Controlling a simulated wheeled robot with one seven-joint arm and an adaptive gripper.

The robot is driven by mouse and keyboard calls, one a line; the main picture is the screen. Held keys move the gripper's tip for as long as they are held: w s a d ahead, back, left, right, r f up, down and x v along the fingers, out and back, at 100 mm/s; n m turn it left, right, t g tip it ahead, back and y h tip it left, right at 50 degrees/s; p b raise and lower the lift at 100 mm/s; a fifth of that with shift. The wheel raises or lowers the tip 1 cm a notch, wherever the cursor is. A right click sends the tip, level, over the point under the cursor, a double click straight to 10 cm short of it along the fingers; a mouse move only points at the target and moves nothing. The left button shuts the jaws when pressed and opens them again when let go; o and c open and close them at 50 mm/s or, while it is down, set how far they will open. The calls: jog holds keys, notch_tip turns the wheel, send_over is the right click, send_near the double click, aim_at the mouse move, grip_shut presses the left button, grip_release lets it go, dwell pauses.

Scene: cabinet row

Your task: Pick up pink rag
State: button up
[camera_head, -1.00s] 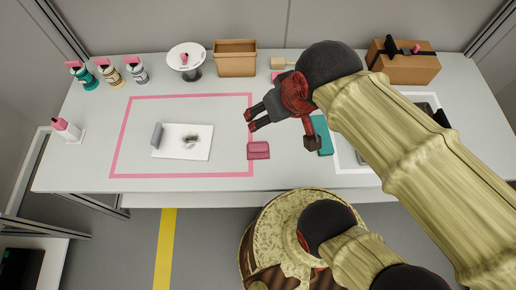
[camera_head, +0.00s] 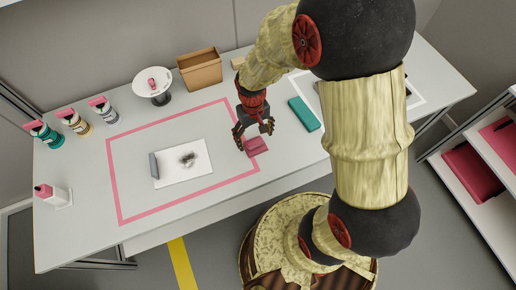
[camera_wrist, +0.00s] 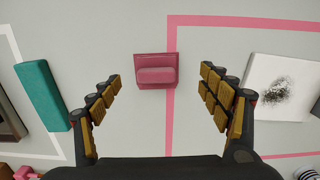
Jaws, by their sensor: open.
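The pink rag (camera_head: 256,146) is a small folded piece on the table, at the right edge of the pink outlined area. In the wrist view the rag (camera_wrist: 156,71) lies flat, ahead of and between my two fingers, touching neither. My gripper (camera_head: 254,130) is open and empty, pointing down just above and beside the rag in the head view. Its spread fingers also show in the wrist view (camera_wrist: 160,100).
A teal block (camera_head: 304,114) lies right of the rag. A white board with a dark smudge (camera_head: 196,170) and a grey roll (camera_head: 154,166) lie left. A brown box (camera_head: 199,70), a white round stand (camera_head: 144,83) and several pink-topped bottles (camera_head: 76,122) stand farther back.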

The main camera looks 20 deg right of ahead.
aim_at(255, 142)
jog(key=shift+w+r, duration=0.2)
jog(key=shift+w, duration=0.45)
jog(key=shift+w+f+t, duration=0.1)
jog(key=shift+f+t, duration=0.1)
jog(key=shift+t, duration=0.1)
notch_tip(255, 142, down, 2)
jog(key=shift+f+b, duration=0.2)
jog(key=shift+b, duration=0.35)
jog(key=f, duration=0.1)
jog(key=f+b, duration=0.1)
jog(key=f, duration=0.1)
jog(key=f+b, duration=0.1)
jog(key=f, duration=0.1)
jog(key=shift+d, duration=0.3)
jog(key=shift+c, duration=0.7)
jog(key=c, duration=1)
